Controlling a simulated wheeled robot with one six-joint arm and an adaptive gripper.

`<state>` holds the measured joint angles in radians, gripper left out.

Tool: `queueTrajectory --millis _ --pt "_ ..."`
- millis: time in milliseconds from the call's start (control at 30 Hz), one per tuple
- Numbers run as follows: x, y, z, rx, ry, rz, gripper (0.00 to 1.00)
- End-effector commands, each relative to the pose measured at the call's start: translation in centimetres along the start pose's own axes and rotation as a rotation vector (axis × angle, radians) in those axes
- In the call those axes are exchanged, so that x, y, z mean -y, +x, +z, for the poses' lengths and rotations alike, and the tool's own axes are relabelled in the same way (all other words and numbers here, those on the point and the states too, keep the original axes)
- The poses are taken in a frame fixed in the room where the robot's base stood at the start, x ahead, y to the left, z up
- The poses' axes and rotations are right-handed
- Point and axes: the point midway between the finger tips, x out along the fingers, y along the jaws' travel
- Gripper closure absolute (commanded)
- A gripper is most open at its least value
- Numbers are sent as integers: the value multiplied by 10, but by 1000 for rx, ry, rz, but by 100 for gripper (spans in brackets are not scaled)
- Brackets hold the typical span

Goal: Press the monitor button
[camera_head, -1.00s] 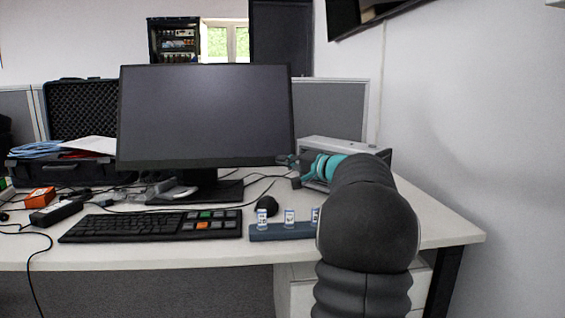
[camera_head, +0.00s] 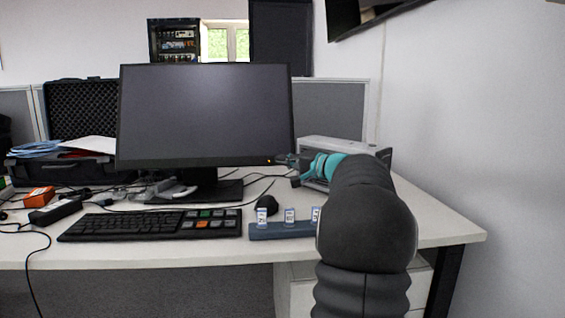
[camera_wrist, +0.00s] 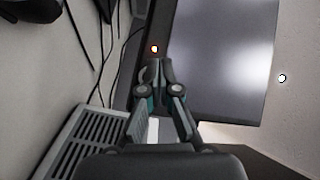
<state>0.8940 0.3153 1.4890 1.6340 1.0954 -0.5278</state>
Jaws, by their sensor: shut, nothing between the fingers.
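The monitor (camera_head: 205,112) stands on the desk with a dark screen, and its side also shows in the wrist view (camera_wrist: 218,60). Its button (camera_wrist: 154,48) glows orange on the bezel; the glow shows at the lower right corner in the head view (camera_head: 269,161). My gripper (camera_wrist: 160,68) is shut and empty, its fingertips close to the button in the wrist view. In the head view my gripper (camera_head: 281,159) is at the monitor's lower right corner. I cannot tell whether the tips touch the button.
A grey vented device (camera_head: 340,148) stands behind my arm at the right. A keyboard (camera_head: 140,226), a mouse (camera_head: 266,204) and a blue rack (camera_head: 283,231) with small vials lie in front of the monitor. Cables and an open black case (camera_head: 80,172) are at the left.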

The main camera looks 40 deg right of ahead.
Motion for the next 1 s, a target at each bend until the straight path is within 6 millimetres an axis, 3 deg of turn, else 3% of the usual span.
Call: queueTrajectory --millis 467,1000 --pt "4 -6 4 0 -1 0 100" --pt "25 -36 26 -1 -3 -1 100"
